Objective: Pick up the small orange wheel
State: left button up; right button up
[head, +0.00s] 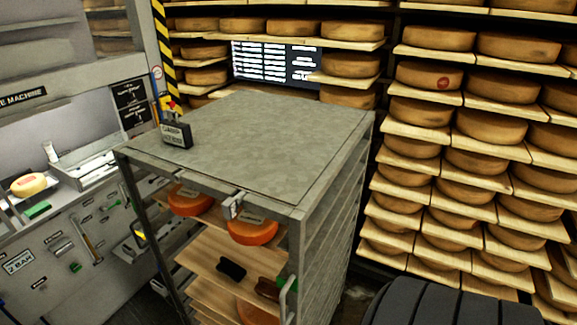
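Two orange wheels sit side by side on the top shelf inside a grey metal rack, the left one (190,203) and the right one (252,232). Both have small labels and are partly covered by the rack's top edge and latch. A third orange wheel (257,314) shows lower in the rack, cut off by the bottom of the picture. A smaller yellow-orange wheel (29,186) with a red mark lies on the machine at the left. I cannot tell which one is the small orange wheel. Neither of my grippers is in view.
The rack's flat top (255,145) is bare except for a small black box (177,135) with a red button. A wooden board (215,257) below holds dark objects. Shelves of brown cheese wheels (490,127) fill the back and right. A dark ribbed shape fills the bottom right.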

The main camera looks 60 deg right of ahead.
aim_at(183, 201)
jog(key=z, duration=1.1)
